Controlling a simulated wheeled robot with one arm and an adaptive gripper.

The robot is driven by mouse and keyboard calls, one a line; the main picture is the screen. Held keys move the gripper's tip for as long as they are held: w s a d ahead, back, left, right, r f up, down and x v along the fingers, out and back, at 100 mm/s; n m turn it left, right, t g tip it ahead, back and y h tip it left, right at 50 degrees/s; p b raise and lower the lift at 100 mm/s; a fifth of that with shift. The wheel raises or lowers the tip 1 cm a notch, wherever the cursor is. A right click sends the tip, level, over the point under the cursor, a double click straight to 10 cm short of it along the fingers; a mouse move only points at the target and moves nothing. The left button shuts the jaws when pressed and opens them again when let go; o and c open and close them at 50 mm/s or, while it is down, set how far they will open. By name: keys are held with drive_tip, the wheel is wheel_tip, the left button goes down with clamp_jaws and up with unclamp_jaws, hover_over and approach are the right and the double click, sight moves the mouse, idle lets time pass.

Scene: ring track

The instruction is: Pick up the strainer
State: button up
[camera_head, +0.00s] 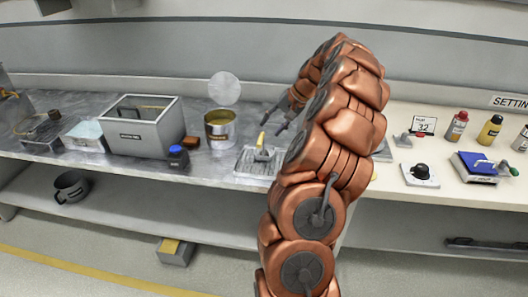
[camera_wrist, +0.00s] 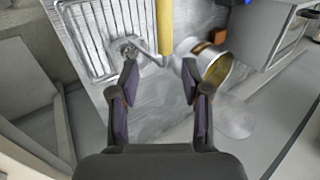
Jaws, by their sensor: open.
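A grey open box (camera_head: 142,140), a brown block (camera_head: 190,142) and a dark bottle with a blue cap (camera_head: 179,156) stand left of the can. Bottles (camera_head: 457,126) and a blue device (camera_head: 482,165) stand on the right counter. A dark mug (camera_head: 71,187) is on the lower shelf.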

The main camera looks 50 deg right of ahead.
sight(262, 133)
drive_tip(key=shift+w+a+f+p, duration=0.3)
drive_tip(key=shift+w+a+f, duration=0.2)
drive_tip(key=shift+a+f, duration=0.3)
drive_tip(key=shift+w+a+f+p, duration=0.25)
drive_tip(key=shift+w+a+f, duration=0.25)
drive_tip(key=shift+f, duration=0.4)
drive_tip(key=shift+w+a+f, duration=0.1)
drive_tip(key=shift+f, duration=0.15)
drive_tip(key=shift+c, duration=0.3)
clamp_jaws()
